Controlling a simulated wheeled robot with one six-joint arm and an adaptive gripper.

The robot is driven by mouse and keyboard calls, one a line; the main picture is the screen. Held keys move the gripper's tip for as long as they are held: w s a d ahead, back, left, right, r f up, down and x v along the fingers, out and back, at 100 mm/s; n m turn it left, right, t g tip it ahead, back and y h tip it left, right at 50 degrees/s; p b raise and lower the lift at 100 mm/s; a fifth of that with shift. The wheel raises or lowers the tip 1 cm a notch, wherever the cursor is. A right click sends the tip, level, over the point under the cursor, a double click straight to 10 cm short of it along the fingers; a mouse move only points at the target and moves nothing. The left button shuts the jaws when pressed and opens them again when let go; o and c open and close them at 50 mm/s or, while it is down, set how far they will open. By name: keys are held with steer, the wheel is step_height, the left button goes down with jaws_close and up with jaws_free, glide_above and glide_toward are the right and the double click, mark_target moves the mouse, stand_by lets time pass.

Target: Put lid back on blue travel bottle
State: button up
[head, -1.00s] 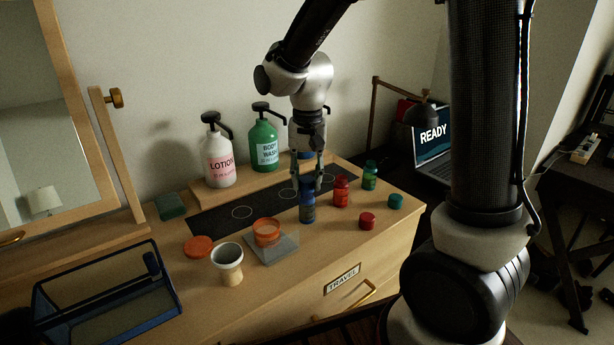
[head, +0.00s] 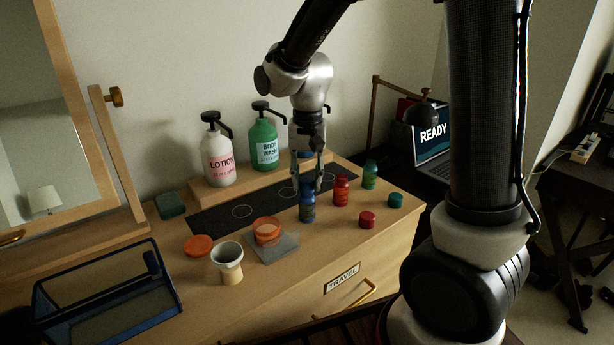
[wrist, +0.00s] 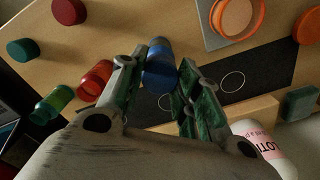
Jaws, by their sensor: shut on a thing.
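The blue travel bottle (head: 307,212) stands upright near the front of the dresser top. My gripper (head: 308,184) points down directly over it, with its fingers around the bottle's top end. In the wrist view my gripper (wrist: 158,75) has a blue lid (wrist: 157,73) between its fingertips, in line with the bottle. The fingers hide the joint between lid and bottle, so I cannot tell whether the lid is seated.
A red bottle (head: 341,191) and a green bottle (head: 370,175) stand close on the right, with a red lid (head: 367,220) and a teal lid (head: 395,201) in front. An orange jar (head: 267,231) on a grey pad and a cup (head: 228,262) are left.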

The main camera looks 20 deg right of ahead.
steer(key=o, duration=0.7)
steer(key=shift+o, duration=0.4)
steer(key=o, duration=0.5)
steer(key=shift+c, duration=0.2)
steer(key=shift+r, duration=0.1)
steer(key=shift+r, duration=3.4)
jaws_close()
